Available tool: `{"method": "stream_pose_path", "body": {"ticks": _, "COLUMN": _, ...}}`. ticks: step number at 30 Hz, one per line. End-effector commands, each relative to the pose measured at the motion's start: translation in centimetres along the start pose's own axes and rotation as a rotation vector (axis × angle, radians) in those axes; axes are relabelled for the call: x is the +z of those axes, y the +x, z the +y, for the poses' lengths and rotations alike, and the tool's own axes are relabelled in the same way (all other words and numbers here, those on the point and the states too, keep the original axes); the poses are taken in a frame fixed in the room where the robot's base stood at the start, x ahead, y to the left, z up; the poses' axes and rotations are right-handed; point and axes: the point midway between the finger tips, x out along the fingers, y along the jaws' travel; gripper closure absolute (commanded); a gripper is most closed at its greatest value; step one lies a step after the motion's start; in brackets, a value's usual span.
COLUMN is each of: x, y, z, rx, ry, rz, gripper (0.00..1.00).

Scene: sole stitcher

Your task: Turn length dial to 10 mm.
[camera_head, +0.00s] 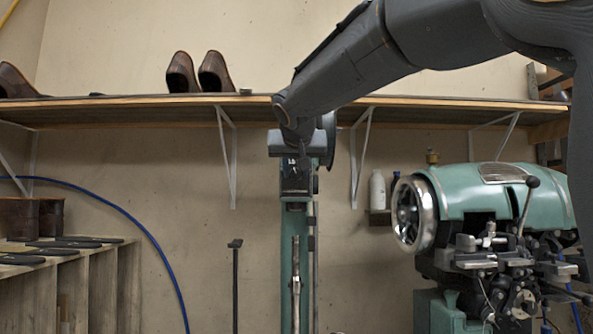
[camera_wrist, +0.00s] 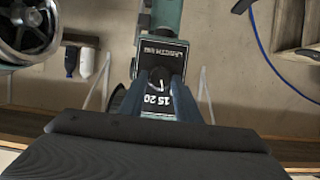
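The length dial (camera_wrist: 160,79) is a small dark round knob with a pale pointer mark, on a black plate (camera_wrist: 164,50) lettered "LENGTH MM". The lettering appears upside down in the wrist view. The numbers 15 and 20 show on the near side of the knob; other numbers are hidden. My gripper (camera_wrist: 160,86) faces the plate, with its fingers apart, one on each side of the dial. I cannot tell whether they touch it. In the head view my gripper (camera_head: 295,172) is at the top of the green post (camera_head: 295,222) and hides the dial.
A green stitching machine (camera_head: 465,195) with a chrome handwheel (camera_head: 413,213) stands at right. A wooden shelf (camera_head: 180,107) with shoes (camera_head: 198,72) runs behind my arm. A thin black stand (camera_head: 235,285) is left of the post. A wooden rack (camera_head: 100,285) is at lower left.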

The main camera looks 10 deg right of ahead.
Motion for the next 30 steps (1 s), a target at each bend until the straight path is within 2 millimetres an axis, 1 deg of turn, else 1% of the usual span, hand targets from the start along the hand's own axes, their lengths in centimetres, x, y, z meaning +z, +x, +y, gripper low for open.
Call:
{"method": "stream_pose_path", "body": {"ticks": 5, "x": 0.06, "y": 0.03, "z": -0.03, "rx": 0.006, "ry": -0.014, "rz": 0.0, "gripper": 0.92}}
{"method": "stream_pose_path", "body": {"ticks": 11, "x": 0.16, "y": 0.14, "z": -0.18, "rx": 0.035, "ry": -0.085, "rz": 0.001, "gripper": 0.92}}
{"method": "stream_pose_path", "body": {"ticks": 30, "x": 0.35, "y": 0.21, "z": -0.73, "rx": 0.216, "ry": -0.524, "rz": 0.0, "gripper": 0.92}}
